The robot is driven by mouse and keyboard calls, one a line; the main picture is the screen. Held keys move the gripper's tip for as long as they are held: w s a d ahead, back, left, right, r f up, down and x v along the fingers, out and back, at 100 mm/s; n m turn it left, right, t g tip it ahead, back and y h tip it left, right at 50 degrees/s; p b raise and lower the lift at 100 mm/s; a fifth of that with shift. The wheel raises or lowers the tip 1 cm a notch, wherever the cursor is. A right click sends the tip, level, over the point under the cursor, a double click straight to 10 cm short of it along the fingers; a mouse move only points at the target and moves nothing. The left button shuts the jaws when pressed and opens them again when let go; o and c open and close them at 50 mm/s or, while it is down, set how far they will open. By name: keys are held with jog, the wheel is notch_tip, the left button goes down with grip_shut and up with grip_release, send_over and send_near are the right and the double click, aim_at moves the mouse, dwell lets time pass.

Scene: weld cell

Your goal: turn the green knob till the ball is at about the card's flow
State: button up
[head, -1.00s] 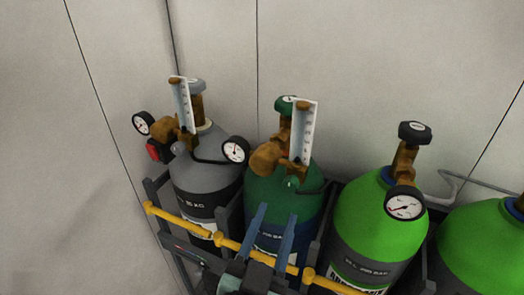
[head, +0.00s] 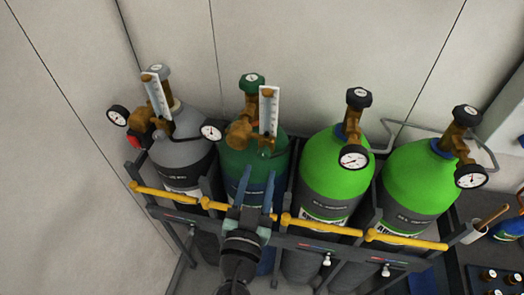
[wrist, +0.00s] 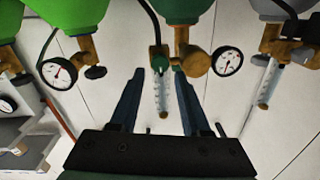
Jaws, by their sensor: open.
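The dark green cylinder (head: 238,163) carries a brass regulator with an upright clear flow tube (head: 269,110). A small green knob (head: 264,153) sits at the foot of the tube. In the wrist view, which shows the scene upside down, the green knob (wrist: 160,63) and the flow tube (wrist: 161,95) lie between my fingers in the picture. My gripper (head: 257,176) is open and empty, its fingers pointing up at the knob in front of the cylinder. I cannot tell the remaining gap. The ball cannot be made out, and I see no readable card.
A grey cylinder (head: 184,160) with its own flow tube (head: 157,97) stands to the left. Two bright green cylinders (head: 335,178) stand to the right. A rack with yellow bars (head: 322,227) runs across the front. Gauges (head: 211,131) stick out close beside the regulator.

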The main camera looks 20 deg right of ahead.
aim_at(263, 157)
jog(key=shift+p+x, duration=0.75)
jog(key=shift+x, duration=1.75)
grip_shut()
